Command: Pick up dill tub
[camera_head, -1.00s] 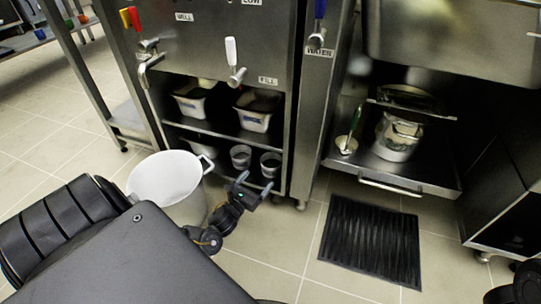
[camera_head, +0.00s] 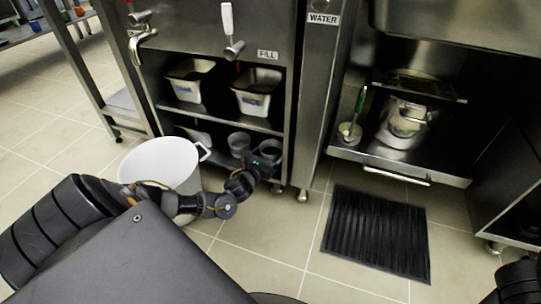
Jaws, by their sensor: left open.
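The labels are too small to read, so I cannot tell which is the dill tub. A pale container (camera_head: 197,137) on the lower shelf is partly hidden. My left gripper (camera_head: 266,155) is open in front of the lower shelf, below the right tub. It overlaps the metal cups (camera_head: 239,142) in the picture; I cannot tell whether it touches them. My right gripper is not in view; only part of my right arm shows at the bottom right.
A large white bucket (camera_head: 160,160) stands close to my left arm. A steel post separates the cabinet from a pull-out shelf (camera_head: 400,168) holding a pot (camera_head: 404,118) and a small cup with a green-handled tool. A black mat (camera_head: 376,232) lies on the open tiled floor.

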